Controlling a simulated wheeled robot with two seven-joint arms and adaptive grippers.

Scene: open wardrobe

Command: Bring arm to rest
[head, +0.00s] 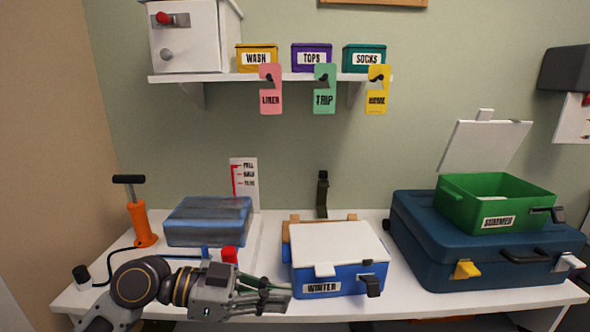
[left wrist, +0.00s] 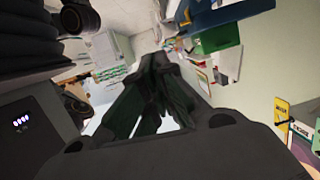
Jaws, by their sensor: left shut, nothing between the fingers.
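My left arm comes in from the lower left in the head view. Its gripper (head: 277,293) is shut and empty, pointing right at the front edge of the white table, in front of the blue WINTER box (head: 326,278). In the left wrist view the dark fingers of my left gripper (left wrist: 155,95) come together, with nothing seen between them. The WINTER box has its white lid lying closed on top. My right gripper is not in view.
A green SUMMER box (head: 472,205) with raised lid sits on a dark blue suitcase (head: 420,245) at right. A bluish folded bundle (head: 208,222) and an orange pump (head: 143,222) stand at left. A shelf (head: 222,79) above holds WASH, TOPS and SOCKS boxes.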

